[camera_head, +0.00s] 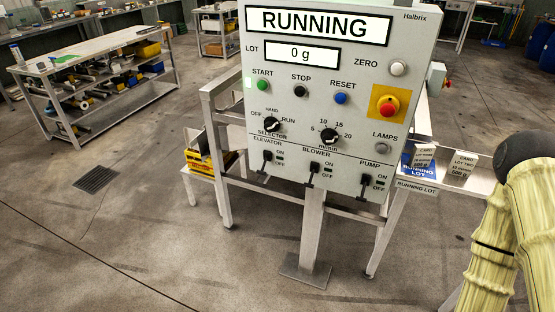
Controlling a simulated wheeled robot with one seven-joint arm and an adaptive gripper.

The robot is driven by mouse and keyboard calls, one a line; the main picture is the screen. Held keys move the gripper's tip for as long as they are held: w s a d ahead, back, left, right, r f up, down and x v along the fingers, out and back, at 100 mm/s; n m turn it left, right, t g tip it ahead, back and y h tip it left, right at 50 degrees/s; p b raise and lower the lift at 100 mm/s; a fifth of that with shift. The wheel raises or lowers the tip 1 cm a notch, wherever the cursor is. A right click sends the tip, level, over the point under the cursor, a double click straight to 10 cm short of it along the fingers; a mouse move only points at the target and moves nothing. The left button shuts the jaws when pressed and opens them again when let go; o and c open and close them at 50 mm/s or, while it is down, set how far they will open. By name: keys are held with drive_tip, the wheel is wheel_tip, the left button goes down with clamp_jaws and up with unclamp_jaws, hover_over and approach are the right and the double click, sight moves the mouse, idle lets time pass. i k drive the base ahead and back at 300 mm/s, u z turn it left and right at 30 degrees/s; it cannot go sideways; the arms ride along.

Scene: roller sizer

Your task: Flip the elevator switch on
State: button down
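The elevator switch (265,162) is a small black lever on the lower left of the grey control panel (352,75). It sits under the "ELEVATOR" label, with ON marked above OFF at its right. Its lever points down, on the OFF side. The blower switch (313,172) and the pump switch (364,184) stand to its right in the same row, and their levers also point down. My gripper is not in view. Nothing is in front of the elevator switch.
The panel display (319,25) reads "RUNNING" and the lot display (302,53) reads "0 g". A red emergency button (389,106) is at the panel's right. A side table with cards (461,165) stands at right. Open floor lies in front and left.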

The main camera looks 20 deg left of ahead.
sight(261, 172)
drive_tip(key=u, duration=2.75)
drive_tip(key=i, duration=1.3)
drive_tip(key=z, duration=2.75)
